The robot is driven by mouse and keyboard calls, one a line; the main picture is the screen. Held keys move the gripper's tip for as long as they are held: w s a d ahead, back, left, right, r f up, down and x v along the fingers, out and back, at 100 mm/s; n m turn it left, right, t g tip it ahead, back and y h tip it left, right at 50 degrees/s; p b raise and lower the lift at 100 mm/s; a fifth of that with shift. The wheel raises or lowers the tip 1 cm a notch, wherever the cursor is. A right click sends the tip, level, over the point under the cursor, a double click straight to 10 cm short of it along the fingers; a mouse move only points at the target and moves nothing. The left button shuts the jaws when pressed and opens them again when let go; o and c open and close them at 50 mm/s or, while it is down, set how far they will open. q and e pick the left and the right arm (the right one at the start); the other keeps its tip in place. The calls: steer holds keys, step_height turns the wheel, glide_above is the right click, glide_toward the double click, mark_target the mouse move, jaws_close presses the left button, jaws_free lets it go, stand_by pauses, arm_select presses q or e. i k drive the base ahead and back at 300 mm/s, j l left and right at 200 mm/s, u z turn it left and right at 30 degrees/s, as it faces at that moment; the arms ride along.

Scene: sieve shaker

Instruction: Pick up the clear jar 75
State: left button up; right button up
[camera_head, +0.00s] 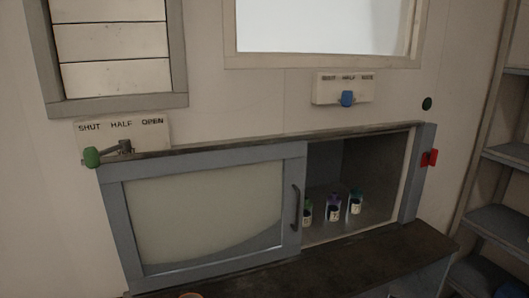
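Three small jars stand upright inside the open right part of a wall cabinet (352,160). The left jar (308,211) has a green top and is partly hidden by the sliding door's edge. The middle jar (333,208) has a purple top. The right jar (355,203) has a dark top with some green and purple. Each bears a pale label, but the numbers are too small to read surely, so I cannot tell which is 75. Neither of my grippers is in view.
The sliding door (205,212) with a dark handle (296,207) covers the cabinet's left part. A dark counter (375,258) runs below. Levers with a green knob (91,157) and a blue knob (347,98) sit above. Grey shelves (500,222) stand at right.

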mark_target(355, 204)
steer(key=i+l+u, duration=0.2)
steer(key=l, duration=0.75)
steer(key=i+l+u, duration=0.25)
steer(key=l, duration=0.75)
steer(key=l+u, duration=0.2)
steer(key=l, duration=0.75)
